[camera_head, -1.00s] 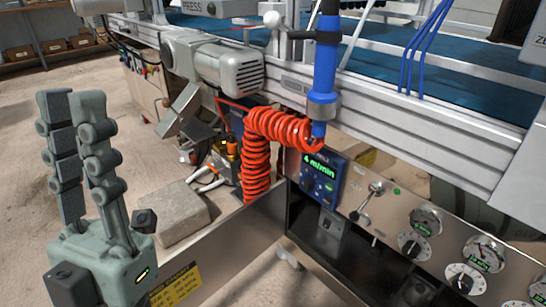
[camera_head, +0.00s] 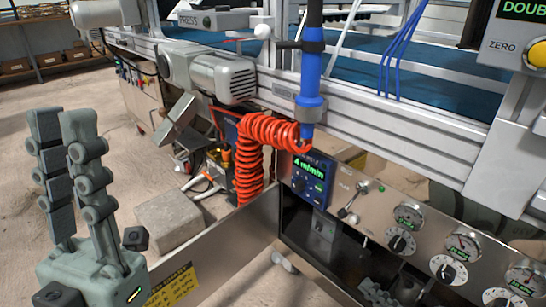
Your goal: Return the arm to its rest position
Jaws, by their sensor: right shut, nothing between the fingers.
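My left gripper (camera_head: 62,125) stands at the left of the head view with its grey-green fingers pointing up. Its two fingers are apart, with nothing visible between them. It is in front of the sandy floor and clear of the machine. My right gripper (camera_head: 376,292) shows only as small grey-green knuckles at the bottom edge, in front of the dark opening under the control panel. It is shut and empty; most of it and its arm are out of view.
The machine's control panel (camera_head: 375,222) with dials and a lever is at the right. A coiled orange hose (camera_head: 250,150) hangs in the middle beside a blue tool (camera_head: 309,95).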

